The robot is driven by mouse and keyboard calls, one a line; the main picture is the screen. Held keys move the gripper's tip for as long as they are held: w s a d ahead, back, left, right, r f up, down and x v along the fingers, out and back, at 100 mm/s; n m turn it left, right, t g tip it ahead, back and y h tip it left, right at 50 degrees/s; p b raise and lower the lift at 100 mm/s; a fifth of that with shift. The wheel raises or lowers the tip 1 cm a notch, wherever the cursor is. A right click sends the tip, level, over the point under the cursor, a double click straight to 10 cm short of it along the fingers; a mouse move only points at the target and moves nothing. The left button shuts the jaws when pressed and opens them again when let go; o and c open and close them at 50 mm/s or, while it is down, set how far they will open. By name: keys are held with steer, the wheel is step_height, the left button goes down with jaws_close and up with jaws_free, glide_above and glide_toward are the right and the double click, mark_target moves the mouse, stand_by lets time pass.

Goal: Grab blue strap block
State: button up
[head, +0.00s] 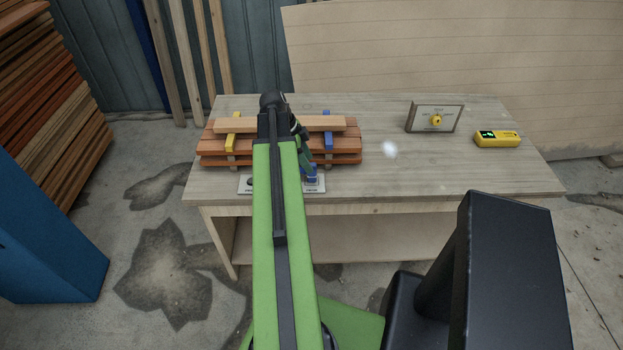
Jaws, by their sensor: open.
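My arm hides the middle of the boards and part of the plate.
A small framed panel with a yellow knob (435,119) and a yellow device with a green display (496,139) stand farther right. A blue cabinet (45,235) and stacked timber (45,90) are at the left.

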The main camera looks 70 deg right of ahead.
steer(key=b+x, duration=0.4)
steer(key=x, duration=0.1)
steer(key=shift+r, duration=0.2)
jaws_close()
